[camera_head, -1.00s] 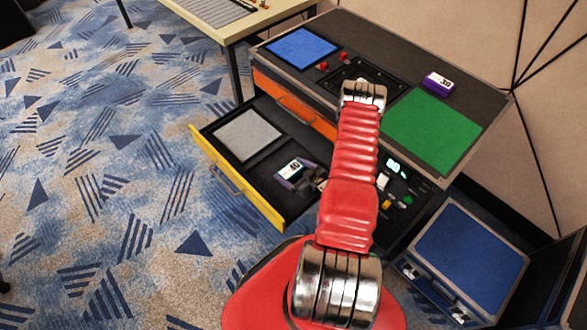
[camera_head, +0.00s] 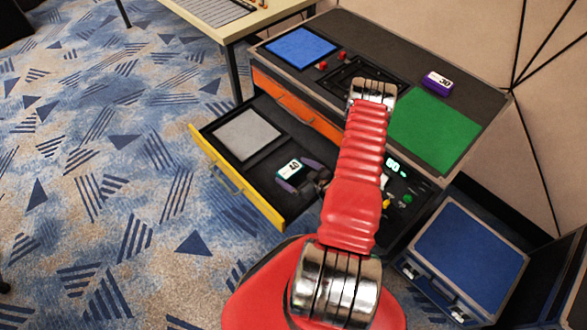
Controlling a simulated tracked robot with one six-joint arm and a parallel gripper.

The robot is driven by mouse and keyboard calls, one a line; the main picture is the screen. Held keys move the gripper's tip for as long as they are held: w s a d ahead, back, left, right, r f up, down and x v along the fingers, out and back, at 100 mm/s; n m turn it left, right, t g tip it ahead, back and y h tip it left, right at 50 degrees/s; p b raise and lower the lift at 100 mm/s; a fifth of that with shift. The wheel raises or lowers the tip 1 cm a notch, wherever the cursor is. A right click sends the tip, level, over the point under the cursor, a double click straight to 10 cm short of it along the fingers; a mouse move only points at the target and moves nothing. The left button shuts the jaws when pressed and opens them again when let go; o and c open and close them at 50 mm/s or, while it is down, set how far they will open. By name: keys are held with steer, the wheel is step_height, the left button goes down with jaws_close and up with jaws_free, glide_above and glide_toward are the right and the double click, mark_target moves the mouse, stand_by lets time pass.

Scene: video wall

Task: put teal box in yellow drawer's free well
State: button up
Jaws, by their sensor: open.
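The teal box (camera_head: 289,168), with a white label on top, is inside the yellow drawer (camera_head: 236,178), in the dark well to the right of the grey pad. It looks to rest on the well's floor, though its lower part is hard to see. My gripper (camera_head: 297,175) is open, its dark fingers spread at the box's near right side. I cannot tell whether a finger still touches the box. My red arm reaches over the cabinet's right part and hides some of it.
A grey pad (camera_head: 247,134) fills the drawer's left well. An orange drawer (camera_head: 296,104) above looks shut. A purple box (camera_head: 437,83) stands on the cabinet top near a green mat (camera_head: 433,129). Carpet at left is clear.

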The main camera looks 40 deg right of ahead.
steer(key=v, duration=0.9)
steer(key=shift+s, duration=0.25)
stand_by(0.4)
steer(key=shift+d+r, duration=0.1)
